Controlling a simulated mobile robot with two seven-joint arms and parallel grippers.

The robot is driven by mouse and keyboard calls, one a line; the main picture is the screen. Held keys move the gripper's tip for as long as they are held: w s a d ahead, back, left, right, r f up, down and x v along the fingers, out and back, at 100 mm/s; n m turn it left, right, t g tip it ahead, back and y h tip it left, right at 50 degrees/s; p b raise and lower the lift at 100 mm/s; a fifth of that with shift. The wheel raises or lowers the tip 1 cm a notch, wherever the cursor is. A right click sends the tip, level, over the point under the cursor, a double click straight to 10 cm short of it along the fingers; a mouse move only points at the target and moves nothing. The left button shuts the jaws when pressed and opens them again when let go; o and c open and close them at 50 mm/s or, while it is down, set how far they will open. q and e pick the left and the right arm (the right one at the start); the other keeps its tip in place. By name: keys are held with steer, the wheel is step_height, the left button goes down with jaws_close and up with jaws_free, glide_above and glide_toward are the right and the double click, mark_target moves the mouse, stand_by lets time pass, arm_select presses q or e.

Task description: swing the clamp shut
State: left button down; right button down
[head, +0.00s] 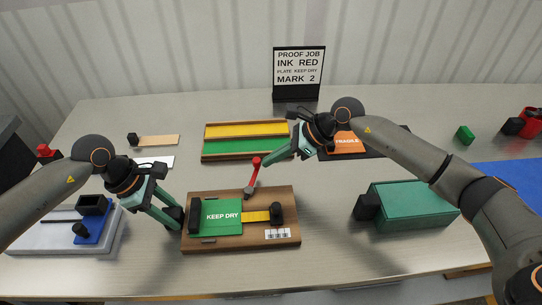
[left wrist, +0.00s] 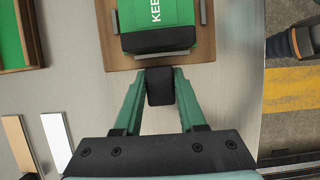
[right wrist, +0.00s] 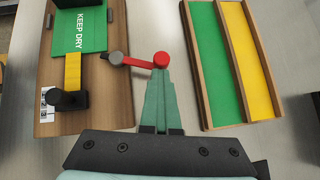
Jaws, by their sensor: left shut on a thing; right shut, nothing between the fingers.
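A wooden board (head: 225,246) carries a green KEEP DRY plate (head: 222,214) with a black end piece at its left. The clamp, a red lever (head: 256,168) on a grey pivot (head: 249,191), stands at the board's far edge and points away from the plate. My left gripper (head: 176,216) is shut on the plate's black knob (left wrist: 160,86). My right gripper (head: 268,159) is shut and empty, its tips at the lever's red end knob (right wrist: 161,60). I cannot tell whether they touch it.
A yellow strip (head: 256,216) and black post (head: 276,212) lie right of the plate. A wooden tray (head: 204,153) with green and yellow strips stands behind the board. A green box (head: 415,207) is at right. Bare table lies between board and box.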

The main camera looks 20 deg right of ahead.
arm_select(q)
steer(key=shift+s+d, duration=0.1)
steer(key=shift+d, duration=0.1)
arm_select(e)
steer(key=shift+s, duration=0.45)
steer(key=shift+s+d, duration=0.1)
steer(key=shift+d, duration=0.25)
arm_select(q)
steer(key=shift+a, duration=0.1)
arm_select(e)
steer(key=d, duration=0.1)
steer(key=s+d, duration=0.1)
steer(key=d, duration=0.2)
steer(key=shift+s+r, duration=0.15)
steer(key=shift+r, duration=0.25)
steer(key=v, duration=0.8)
steer(key=shift+d+r, duration=0.3)
arm_select(q)
steer(key=shift+c, duration=2)
jaws_free()
steer(key=shift+a, duration=0.1)
